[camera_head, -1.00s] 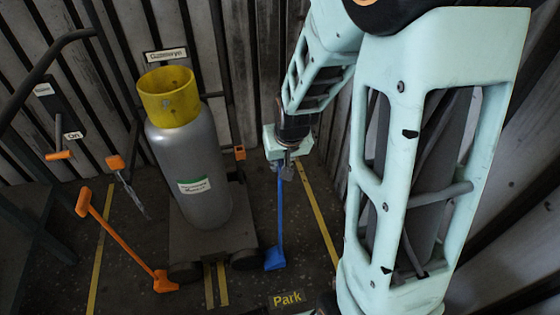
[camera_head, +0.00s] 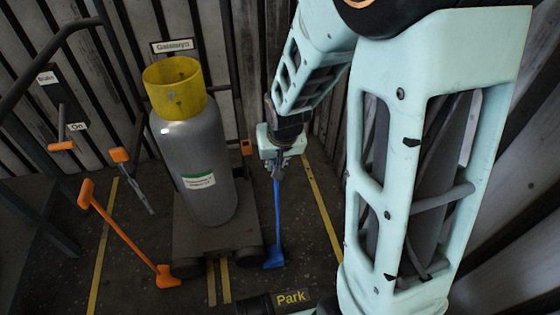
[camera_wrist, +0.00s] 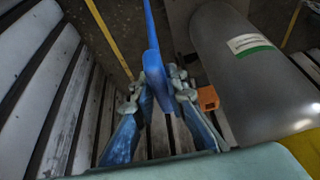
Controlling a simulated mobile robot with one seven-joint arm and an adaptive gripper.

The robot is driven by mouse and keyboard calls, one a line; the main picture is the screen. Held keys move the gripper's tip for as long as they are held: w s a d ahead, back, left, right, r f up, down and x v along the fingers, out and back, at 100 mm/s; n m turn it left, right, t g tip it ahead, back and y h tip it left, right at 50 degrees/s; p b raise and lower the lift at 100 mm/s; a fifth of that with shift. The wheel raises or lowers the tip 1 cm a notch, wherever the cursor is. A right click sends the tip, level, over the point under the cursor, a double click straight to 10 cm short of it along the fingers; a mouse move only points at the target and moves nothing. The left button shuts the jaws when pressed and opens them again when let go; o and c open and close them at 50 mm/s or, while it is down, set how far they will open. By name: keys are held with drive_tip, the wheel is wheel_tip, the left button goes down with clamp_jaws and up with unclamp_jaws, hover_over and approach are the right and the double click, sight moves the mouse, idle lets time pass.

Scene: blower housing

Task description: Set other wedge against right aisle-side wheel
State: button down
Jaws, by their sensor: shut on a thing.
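The blue wedge (camera_head: 273,258) is on the floor at the right of the cart's right aisle-side wheel (camera_head: 249,258); it looks very close, but I cannot tell if they touch. Its long blue handle (camera_head: 278,215) stands nearly upright. My gripper (camera_head: 277,170) is shut on the handle's upper end. In the wrist view my gripper (camera_wrist: 157,85) has its two fingers on either side of the blue handle (camera_wrist: 153,55). The orange wedge (camera_head: 167,277) lies by the cart's left aisle-side wheel (camera_head: 187,269), its orange handle (camera_head: 115,228) leaning up to the left.
The cart (camera_head: 195,245) carries a grey cylinder (camera_head: 207,165) with a yellow collar (camera_head: 175,88). Yellow floor lines (camera_head: 325,208) run on both sides. A "Park" sign (camera_head: 292,297) is in front. Slatted walls close off the back and right.

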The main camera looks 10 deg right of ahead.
drive_tip(key=shift+w+a, duration=0.1)
drive_tip(key=shift+a, duration=0.1)
drive_tip(key=c, duration=1.8)
unclamp_jaws()
drive_tip(key=shift+c, duration=0.2)
